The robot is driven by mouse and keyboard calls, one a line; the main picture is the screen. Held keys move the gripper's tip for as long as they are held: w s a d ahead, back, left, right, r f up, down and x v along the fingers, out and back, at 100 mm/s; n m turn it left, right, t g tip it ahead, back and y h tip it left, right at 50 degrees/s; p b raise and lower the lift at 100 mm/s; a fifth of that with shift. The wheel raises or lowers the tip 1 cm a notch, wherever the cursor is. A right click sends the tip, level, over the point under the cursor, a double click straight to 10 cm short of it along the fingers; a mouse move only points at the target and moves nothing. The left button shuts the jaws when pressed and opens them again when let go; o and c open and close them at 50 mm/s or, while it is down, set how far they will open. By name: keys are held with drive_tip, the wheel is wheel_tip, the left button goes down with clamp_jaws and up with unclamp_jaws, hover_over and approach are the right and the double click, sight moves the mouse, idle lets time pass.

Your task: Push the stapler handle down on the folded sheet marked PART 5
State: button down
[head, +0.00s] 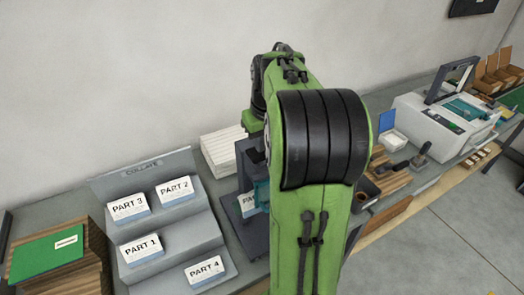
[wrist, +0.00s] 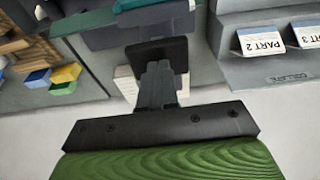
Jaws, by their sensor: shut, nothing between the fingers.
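In the head view my green arm hides my gripper and most of the stapler. Left of the arm show the stapler's dark frame (head: 252,240), a teal part (head: 262,192) and a white folded sheet (head: 248,207) whose label reads only "PA"; its number is hidden. In the wrist view my gripper (wrist: 158,72) is shut and empty, in front of a black plate (wrist: 176,48). The dark stapler body (wrist: 110,38) and teal part (wrist: 155,5) lie beyond it. I cannot tell whether the fingers touch the plate.
A grey collate rack (head: 190,238) holding sheets PART 1 to PART 4 stands left of the stapler. A white paper stack (head: 222,148) is behind it. A green-topped wooden stack (head: 50,258) is far left. A white machine (head: 440,125) and wooden trays stand right.

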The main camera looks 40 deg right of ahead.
drive_tip(key=shift+f, duration=0.65)
drive_tip(key=shift+r, duration=0.1)
drive_tip(key=w+p+v, duration=0.2)
drive_tip(key=p+v, duration=0.6)
drive_tip(key=v, duration=0.1)
drive_tip(key=shift+d+r, duration=0.25)
